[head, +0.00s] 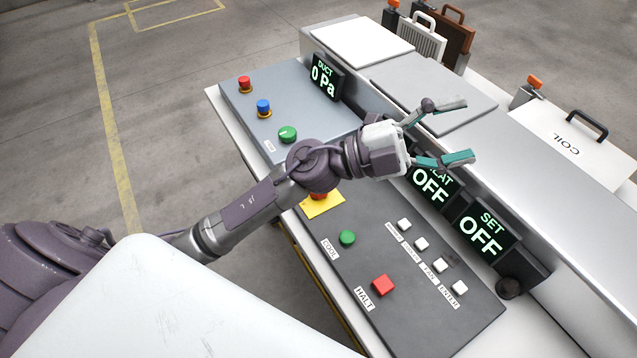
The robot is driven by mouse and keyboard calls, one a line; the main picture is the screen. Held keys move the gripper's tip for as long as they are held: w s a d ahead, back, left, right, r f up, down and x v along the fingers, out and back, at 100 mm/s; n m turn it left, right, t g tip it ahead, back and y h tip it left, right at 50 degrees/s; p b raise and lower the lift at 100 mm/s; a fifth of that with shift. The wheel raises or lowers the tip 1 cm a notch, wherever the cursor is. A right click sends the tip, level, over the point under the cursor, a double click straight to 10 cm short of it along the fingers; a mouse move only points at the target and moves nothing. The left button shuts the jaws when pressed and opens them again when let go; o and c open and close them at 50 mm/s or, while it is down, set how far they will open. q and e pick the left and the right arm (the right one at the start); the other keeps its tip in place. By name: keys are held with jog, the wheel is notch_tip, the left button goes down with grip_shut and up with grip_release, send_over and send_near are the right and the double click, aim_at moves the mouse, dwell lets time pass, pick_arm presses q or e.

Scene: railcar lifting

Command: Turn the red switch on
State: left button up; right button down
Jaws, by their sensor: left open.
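Several red controls show, and I cannot tell which one is the red switch. A small red knob (244,82) stands at the far left of the light grey panel (300,105). My left gripper (468,130) is open and empty, fingers pointing right, in front of the displays and apart from all three red controls. My right gripper is not in view.
A blue knob (264,107), green buttons (288,133) and several white buttons (421,244) are on the panels. Displays read 0 Pa (325,78), OFF (432,186) and OFF (482,232). Floor at left is clear.

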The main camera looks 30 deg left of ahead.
pick_arm(q)
notch_tip(320, 180, down, 6)
jog(key=s+d+m+g+y, duration=0.2)
jog(key=d+m+g+y, duration=0.1)
jog(key=m+g, duration=0.45)
jog(key=w+a+f+g+y, duration=0.2)
jog(key=a+f+g+y, duration=0.1)
jog(key=a+f+y, duration=0.4)
jog(key=w+a+f+n+y, duration=0.1)
jog(key=a+y, duration=0.4)
jog(key=a, duration=0.4)
jog(key=w+a+f+n+y, duration=0.2)
jog(key=a+y, duration=0.3)
jog(key=a, duration=0.5)
jog(key=f, duration=0.4)
jog(key=f+p, duration=0.1)
jog(key=f, duration=0.3)
jog(key=f+p, duration=0.1)
jog(key=f, duration=0.4)
jog(key=shift+d, duration=0.25)
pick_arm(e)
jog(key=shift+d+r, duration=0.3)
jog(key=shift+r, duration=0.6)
pick_arm(q)
jog(key=shift+c, duration=0.3)
jog(key=c, duration=1.1)
